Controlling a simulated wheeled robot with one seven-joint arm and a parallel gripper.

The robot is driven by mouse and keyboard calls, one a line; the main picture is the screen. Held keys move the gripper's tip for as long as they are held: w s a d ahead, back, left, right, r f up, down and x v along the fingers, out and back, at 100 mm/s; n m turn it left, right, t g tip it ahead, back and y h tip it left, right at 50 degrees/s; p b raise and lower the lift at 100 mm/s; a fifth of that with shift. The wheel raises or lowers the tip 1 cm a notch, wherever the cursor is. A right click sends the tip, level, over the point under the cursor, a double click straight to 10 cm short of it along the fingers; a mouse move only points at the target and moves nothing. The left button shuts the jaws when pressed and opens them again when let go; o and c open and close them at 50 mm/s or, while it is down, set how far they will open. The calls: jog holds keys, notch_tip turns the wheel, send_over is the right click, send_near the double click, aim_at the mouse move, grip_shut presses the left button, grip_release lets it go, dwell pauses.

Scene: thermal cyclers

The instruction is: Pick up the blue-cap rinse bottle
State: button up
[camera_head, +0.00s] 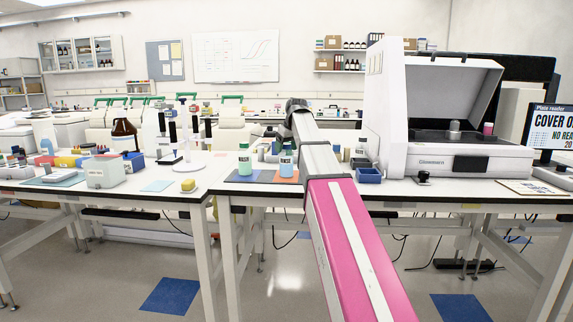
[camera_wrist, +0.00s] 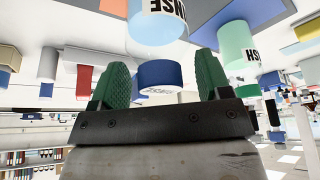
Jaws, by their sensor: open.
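The blue-cap rinse bottle (camera_head: 286,168) stands upright on an orange mat (camera_head: 290,181) on the bench. In the wrist view, which is upside down, its pale blue body (camera_wrist: 152,38) carries a label reading "RINSE", and its dark blue cap (camera_wrist: 160,74) shows clearly. My gripper (camera_wrist: 161,62) is open, with one green finger on each side of the cap and a visible gap at both sides. I cannot tell how deep the fingers reach along the cap.
A blue bin (camera_head: 370,176) and a large white instrument (camera_head: 440,157) stand to the right. A yellow block (camera_head: 188,185) lies near the bench's front edge.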

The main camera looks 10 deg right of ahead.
jog(key=c, duration=1.1)
